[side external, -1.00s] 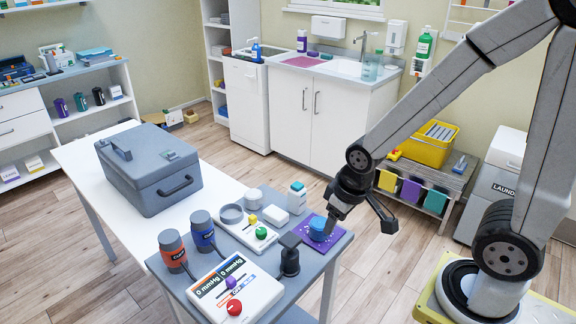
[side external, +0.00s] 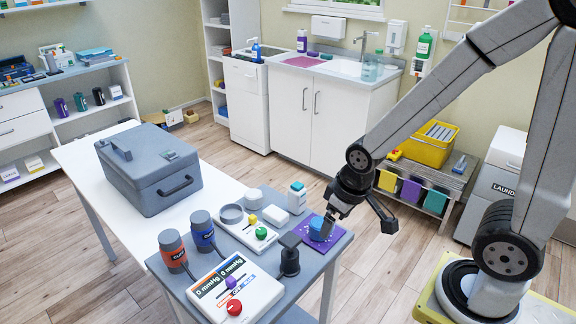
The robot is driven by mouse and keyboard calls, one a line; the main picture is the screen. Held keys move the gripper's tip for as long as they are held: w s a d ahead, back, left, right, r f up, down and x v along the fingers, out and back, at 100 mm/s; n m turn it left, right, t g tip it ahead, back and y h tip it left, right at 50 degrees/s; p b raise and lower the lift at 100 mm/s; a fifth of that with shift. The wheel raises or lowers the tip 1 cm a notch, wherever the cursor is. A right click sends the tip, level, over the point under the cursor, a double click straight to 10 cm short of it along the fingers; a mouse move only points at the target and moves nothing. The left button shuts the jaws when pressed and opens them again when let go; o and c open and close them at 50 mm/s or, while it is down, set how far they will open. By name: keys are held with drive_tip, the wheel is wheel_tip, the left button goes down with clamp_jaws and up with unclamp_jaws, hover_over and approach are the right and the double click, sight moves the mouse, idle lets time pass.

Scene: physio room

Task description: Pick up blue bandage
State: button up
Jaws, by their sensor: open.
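The blue bandage (side external: 317,228) is a small blue roll on a purple mat (side external: 306,237) at the right corner of the grey table. My gripper (side external: 328,222) is open and low at the bandage's right side, pointing down toward the mat. Its fingers partly cover the bandage's right side. I cannot tell whether a finger touches it.
A black knobbed device (side external: 289,256) stands just left of the mat. A white tray (side external: 262,243) with coloured balls, a white bottle (side external: 297,197) and a pressure gauge box (side external: 235,292) are nearby. A grey case (side external: 150,170) stands further left.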

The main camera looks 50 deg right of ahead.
drive_tip(key=w+d+f+m+y, duration=0.2)
drive_tip(key=d+f+m+y, duration=0.2)
drive_tip(key=d+m, duration=0.1)
drive_tip(key=w+d+f+m+y, duration=0.3)
drive_tip(key=d+m+y, duration=0.1)
drive_tip(key=m, duration=0.3)
drive_tip(key=w+d+f+m+g+y, duration=0.1)
drive_tip(key=w+d+f+m+y, duration=0.2)
drive_tip(key=d+m, duration=0.3)
drive_tip(key=shift+f+m+y, duration=0.5)
drive_tip(key=shift+f+y, duration=0.3)
drive_tip(key=shift+y, duration=0.1)
drive_tip(key=shift+w+d+f+m+t+y, duration=0.2)
drive_tip(key=shift+d+m+t+y, duration=0.15)
drive_tip(key=shift+d+m, duration=0.2)
drive_tip(key=shift+x, duration=1.25)
drive_tip(key=shift+a, duration=0.15)
